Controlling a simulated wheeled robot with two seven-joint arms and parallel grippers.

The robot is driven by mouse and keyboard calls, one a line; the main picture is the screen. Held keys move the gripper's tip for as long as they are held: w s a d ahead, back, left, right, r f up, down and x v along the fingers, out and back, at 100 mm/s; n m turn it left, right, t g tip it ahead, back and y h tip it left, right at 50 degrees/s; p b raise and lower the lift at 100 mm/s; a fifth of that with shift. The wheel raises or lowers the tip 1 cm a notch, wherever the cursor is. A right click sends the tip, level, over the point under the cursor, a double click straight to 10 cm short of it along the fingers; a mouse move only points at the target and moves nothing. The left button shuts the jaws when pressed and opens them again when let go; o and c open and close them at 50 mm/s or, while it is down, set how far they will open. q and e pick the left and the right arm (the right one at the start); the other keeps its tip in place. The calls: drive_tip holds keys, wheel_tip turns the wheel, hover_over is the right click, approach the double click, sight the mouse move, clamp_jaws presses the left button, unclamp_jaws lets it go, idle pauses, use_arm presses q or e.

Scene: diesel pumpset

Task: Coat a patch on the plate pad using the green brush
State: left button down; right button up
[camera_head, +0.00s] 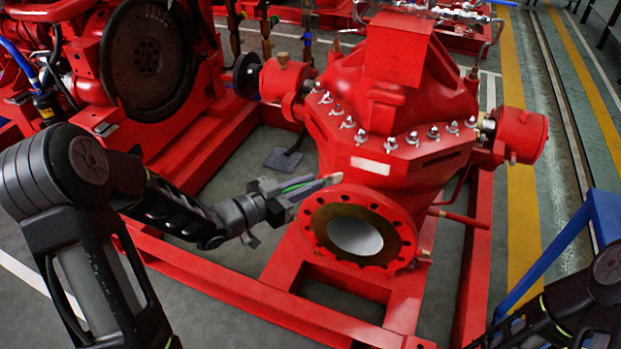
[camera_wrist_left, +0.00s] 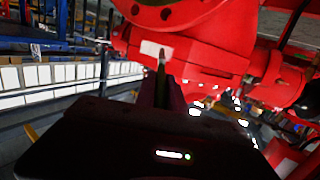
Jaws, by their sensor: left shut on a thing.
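The plate pad (camera_head: 370,165) is a small white rectangle on the front of the red pump casing. It also shows in the left wrist view (camera_wrist_left: 152,49). My left gripper (camera_head: 285,192) is shut on the green brush (camera_head: 300,186), which points right toward the pad. In the head view the pale brush tip is just left of the pad and lower, near the top of the flange. In the left wrist view the brush (camera_wrist_left: 161,72) overlaps the pad's right end; I cannot tell whether it touches. The gripper hides part of the handle. My right gripper is not seen.
The round red flange (camera_head: 310,232) with its open bore lies right below the brush. The red base frame (camera_head: 220,305) runs underneath. A red engine with a dark flywheel (camera_head: 147,47) stands at the left. A blue frame (camera_head: 560,245) is at the right.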

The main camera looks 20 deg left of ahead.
sight(333, 177)
use_arm(q)
drive_tip(key=s, duration=0.3)
drive_tip(key=shift+a, duration=0.1)
idle(0.4)
drive_tip(key=shift+w, duration=0.1)
idle(0.8)
drive_tip(key=w, duration=0.7)
drive_tip(key=shift+w+d, duration=0.2)
drive_tip(key=shift+d, duration=0.05)
drive_tip(key=shift+w+b, duration=0.3)
drive_tip(key=shift+w, duration=0.35)
idle(0.6)
drive_tip(key=shift+d, duration=0.1)
drive_tip(key=shift+s+d+b, duration=0.2)
drive_tip(key=shift+d+b, duration=0.4)
drive_tip(key=shift+d, duration=1.35)
